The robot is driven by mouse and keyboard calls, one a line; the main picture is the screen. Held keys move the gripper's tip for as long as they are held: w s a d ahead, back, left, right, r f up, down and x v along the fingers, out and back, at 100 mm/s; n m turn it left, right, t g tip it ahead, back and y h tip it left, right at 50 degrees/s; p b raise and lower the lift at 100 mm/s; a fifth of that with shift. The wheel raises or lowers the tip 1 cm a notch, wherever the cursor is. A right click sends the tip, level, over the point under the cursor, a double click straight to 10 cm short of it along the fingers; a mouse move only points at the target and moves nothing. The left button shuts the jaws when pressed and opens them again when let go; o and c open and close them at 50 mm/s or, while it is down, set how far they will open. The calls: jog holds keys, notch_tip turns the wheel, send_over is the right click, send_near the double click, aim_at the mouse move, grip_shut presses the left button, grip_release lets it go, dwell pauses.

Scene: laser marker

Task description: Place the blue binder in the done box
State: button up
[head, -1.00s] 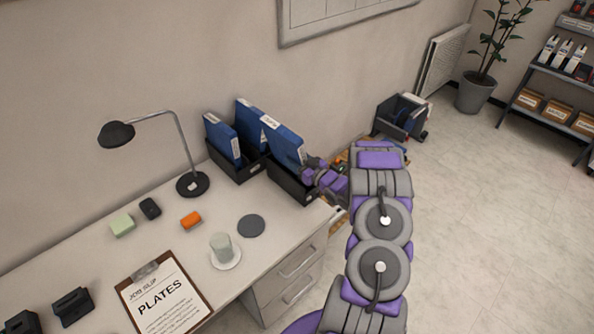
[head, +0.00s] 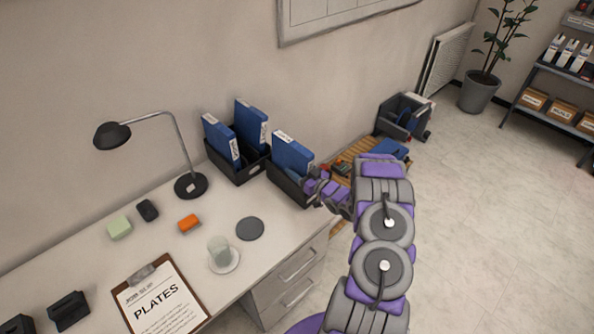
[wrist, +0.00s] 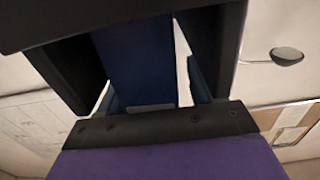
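A blue binder (head: 292,152) with a white spine label stands in the right-hand black box (head: 287,182) on the desk, its upper part above the rim. My gripper (head: 309,184) is at the right end of that box, close against the binder's lower right side. The fingertips are hidden or too small in the head view. In the wrist view a dark blue surface (wrist: 140,60) lies straight ahead between dark parts, with pale edges beside it. Whether the fingers grip it is not clear. Which box is the done box cannot be read.
The left-hand black box (head: 238,170) holds two blue binders (head: 221,138). A lamp (head: 190,185), glass (head: 221,250), dark coaster (head: 250,228) and clipboard (head: 158,300) are on the desk. A wooden pallet (head: 352,155) and a bin (head: 402,117) are beyond the desk's right end.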

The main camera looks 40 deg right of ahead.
jog(key=shift+d+f, duration=0.1)
jog(key=shift+d, duration=0.3)
jog(key=shift+a+r, duration=0.2)
jog(key=shift+a, duration=0.4)
jog(key=shift+s+a, duration=0.15)
jog(key=shift+s, duration=0.05)
jog(key=s+d+p, duration=0.1)
jog(key=s, duration=1)
jog(key=shift+s, duration=0.3)
jog(key=shift+d, duration=0.2)
jog(key=shift+d, duration=0.25)
jog(key=shift+a, duration=0.15)
